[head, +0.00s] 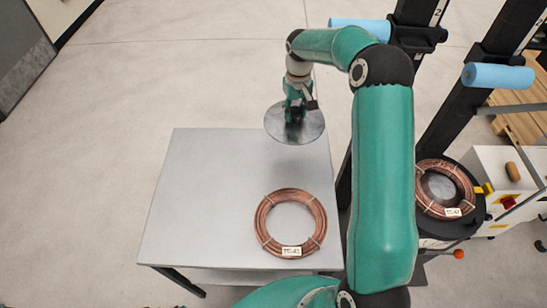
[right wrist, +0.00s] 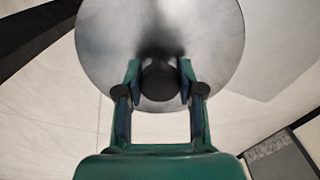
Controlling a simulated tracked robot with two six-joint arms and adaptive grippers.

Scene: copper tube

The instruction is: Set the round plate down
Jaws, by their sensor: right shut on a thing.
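The round plate (head: 278,127) is a thin grey metal disc with a dark knob at its middle. My right gripper (head: 295,110) is shut on the knob and holds the plate near the far right corner of the grey table (head: 200,200). In the right wrist view the plate (right wrist: 210,40) fills the top middle, and the fingers (right wrist: 160,85) sit on both sides of the dark knob. From the head view I cannot tell the height of the plate over the table. My left gripper is not in view.
A copper tube coil (head: 264,222) with a white label lies on the near right of the table. Another coil (head: 463,190) sits on a black round stand at the right, beside posts with blue rollers (head: 497,76). The table's left half is clear.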

